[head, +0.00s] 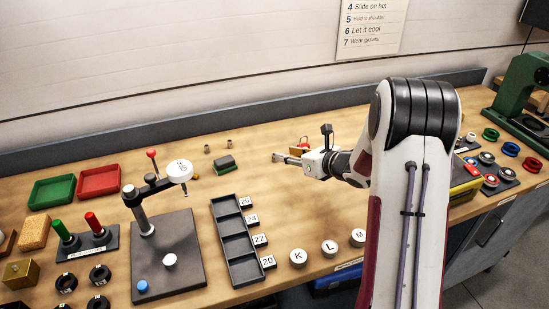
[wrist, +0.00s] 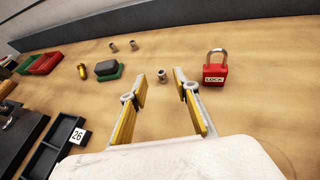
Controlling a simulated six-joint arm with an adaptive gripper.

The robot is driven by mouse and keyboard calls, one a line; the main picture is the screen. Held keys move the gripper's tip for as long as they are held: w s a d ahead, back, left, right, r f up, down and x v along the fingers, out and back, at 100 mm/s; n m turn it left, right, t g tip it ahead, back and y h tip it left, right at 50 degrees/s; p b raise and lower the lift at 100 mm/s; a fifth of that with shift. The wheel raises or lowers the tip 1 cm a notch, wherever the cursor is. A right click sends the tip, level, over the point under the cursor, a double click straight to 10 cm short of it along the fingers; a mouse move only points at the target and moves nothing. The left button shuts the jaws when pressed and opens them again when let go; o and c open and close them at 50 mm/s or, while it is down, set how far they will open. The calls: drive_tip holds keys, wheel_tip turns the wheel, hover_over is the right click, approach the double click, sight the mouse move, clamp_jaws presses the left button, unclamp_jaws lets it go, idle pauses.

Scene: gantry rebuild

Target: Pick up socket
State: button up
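In the wrist view one socket (wrist: 162,75) stands between and slightly beyond my fingertips, apart from both. In the head view these two show as a left socket (head: 206,149) and a right socket (head: 229,144). My gripper (head: 279,157) is low over the bench, its fingers pointing left. In the wrist view my gripper (wrist: 159,88) is open and empty. The nearer socket is not clear in the head view.
A red padlock (wrist: 214,70) stands just right of the right finger. A green block with a dark top (wrist: 108,71) and a small brass piece (wrist: 82,70) lie to the left. A black compartment tray (head: 238,247) is nearer the front.

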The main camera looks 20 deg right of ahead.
sight(273, 155)
drive_tip(key=shift+s+a+f+n+y, duration=0.1)
drive_tip(key=shift+f+n+y, duration=0.15)
drive_tip(key=shift+f+n, duration=0.2)
drive_tip(key=shift+s+a+f+n+y, duration=0.1)
drive_tip(key=shift+f+n+y, duration=0.15)
drive_tip(key=shift+f+n, duration=0.2)
drive_tip(key=shift+w+a, duration=0.1)
drive_tip(key=shift+w, duration=0.05)
drive_tip(key=shift+x, duration=1.2)
drive_tip(key=shift+w, duration=0.1)
drive_tip(key=shift+d+x, duration=0.2)
drive_tip(key=shift+x, duration=0.6)
drive_tip(key=shift+d+x, duration=0.15)
drive_tip(key=shift+x, duration=1.7)
drive_tip(key=shift+d, duration=0.1)
